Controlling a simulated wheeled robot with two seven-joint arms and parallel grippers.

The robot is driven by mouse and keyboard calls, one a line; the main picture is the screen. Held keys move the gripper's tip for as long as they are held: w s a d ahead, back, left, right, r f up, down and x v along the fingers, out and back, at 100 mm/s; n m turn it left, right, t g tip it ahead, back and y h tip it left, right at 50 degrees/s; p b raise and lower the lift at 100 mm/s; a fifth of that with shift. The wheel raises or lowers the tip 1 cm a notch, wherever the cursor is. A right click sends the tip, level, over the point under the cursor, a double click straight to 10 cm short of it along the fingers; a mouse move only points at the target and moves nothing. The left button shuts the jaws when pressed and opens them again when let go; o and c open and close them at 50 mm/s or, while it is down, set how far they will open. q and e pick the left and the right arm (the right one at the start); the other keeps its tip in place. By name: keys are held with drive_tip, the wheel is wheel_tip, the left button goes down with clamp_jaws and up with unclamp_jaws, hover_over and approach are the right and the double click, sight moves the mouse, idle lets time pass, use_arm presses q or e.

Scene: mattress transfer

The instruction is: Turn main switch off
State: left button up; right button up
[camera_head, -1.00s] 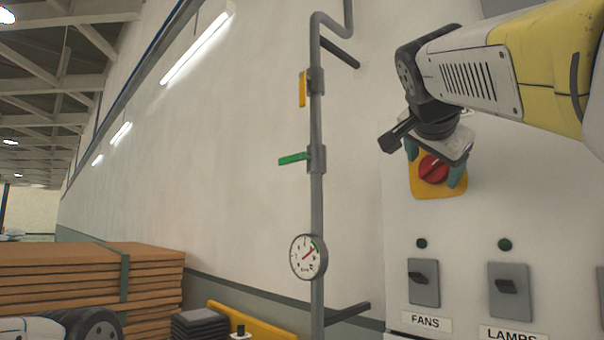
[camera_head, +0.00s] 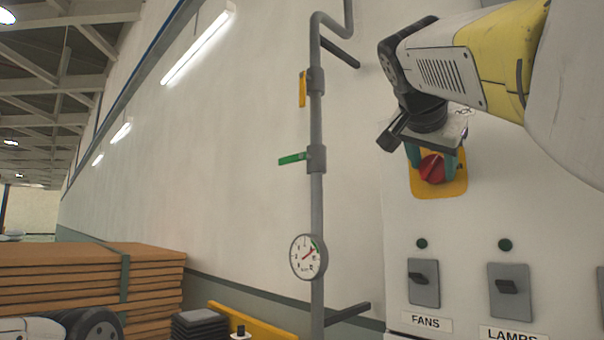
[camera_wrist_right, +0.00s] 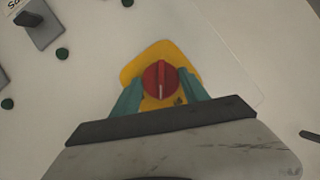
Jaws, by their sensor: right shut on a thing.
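The main switch is a red rotary knob (camera_head: 431,169) on a yellow plate (camera_head: 424,188), high on the white cabinet at the right. My right gripper (camera_head: 432,163) reaches it from above, its teal fingers on either side of the knob. In the right wrist view the gripper (camera_wrist_right: 160,92) is shut on the red knob (camera_wrist_right: 161,75), in front of the yellow plate (camera_wrist_right: 148,62). A pale line on the knob points toward the gripper's palm there. My left gripper is not in view.
Below the knob are the FANS switch (camera_head: 424,283) and LAMPS switch (camera_head: 509,289), with green lamps above them. To the left, a grey pipe (camera_head: 317,215) carries a gauge (camera_head: 308,257), a green lever (camera_head: 293,158) and a yellow lever (camera_head: 303,89). Stacked brown boards (camera_head: 60,281) stand lower left.

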drive_tip(key=shift+w+r+n+g+h, duration=0.15)
drive_tip(key=shift+n+g+h, duration=0.35)
drive_tip(key=shift+n+g, duration=0.5)
drive_tip(key=shift+a+n+g+h, duration=0.2)
drive_tip(key=shift+n+g+h, duration=0.5)
drive_tip(key=shift+n, duration=0.6)
drive_tip(key=o, duration=1.4)
drive_tip(key=shift+c, duration=0.2)
drive_tip(key=v, duration=0.7)
drive_tip(key=shift+a+r, duration=0.25)
drive_tip(key=shift+a, duration=0.1)
